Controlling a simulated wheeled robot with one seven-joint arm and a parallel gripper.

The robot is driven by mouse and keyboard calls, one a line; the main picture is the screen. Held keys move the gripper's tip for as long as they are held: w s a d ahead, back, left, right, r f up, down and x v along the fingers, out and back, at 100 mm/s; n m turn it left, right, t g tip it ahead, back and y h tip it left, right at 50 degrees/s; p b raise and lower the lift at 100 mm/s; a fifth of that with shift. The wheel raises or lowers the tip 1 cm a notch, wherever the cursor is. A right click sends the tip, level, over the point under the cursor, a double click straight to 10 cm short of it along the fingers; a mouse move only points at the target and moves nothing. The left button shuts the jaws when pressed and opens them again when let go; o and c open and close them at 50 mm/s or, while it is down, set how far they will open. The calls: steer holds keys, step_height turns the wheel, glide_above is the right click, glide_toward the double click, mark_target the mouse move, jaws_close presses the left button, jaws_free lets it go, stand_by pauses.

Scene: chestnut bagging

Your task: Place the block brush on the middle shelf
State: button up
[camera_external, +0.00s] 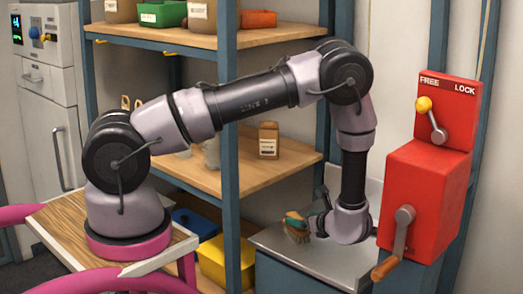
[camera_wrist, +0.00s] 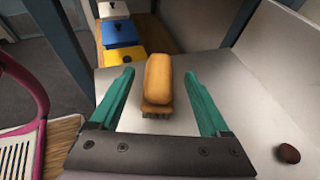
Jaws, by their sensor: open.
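The block brush has a tan wooden body and short dark bristles. In the wrist view the brush (camera_wrist: 159,82) is centred between the teal fingers of my gripper (camera_wrist: 159,74), with gaps on both sides. In the external view the brush (camera_external: 297,235) is at the left of the metal worktop, partly hidden by a teal finger of my gripper (camera_external: 305,220). My gripper is open and pointed at the brush. The middle shelf (camera_external: 292,166) is the wooden board left of and above the worktop.
A small brown box (camera_external: 268,140) stands on the middle shelf. A red lever box (camera_external: 425,200) stands close right of my wrist. A blue shelf post (camera_external: 229,120) crosses the shelf front. A chestnut (camera_wrist: 288,153) lies on the worktop (camera_wrist: 245,130). Yellow and blue bins sit below.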

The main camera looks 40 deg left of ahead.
steer(key=shift+x, duration=1.2)
jaws_close()
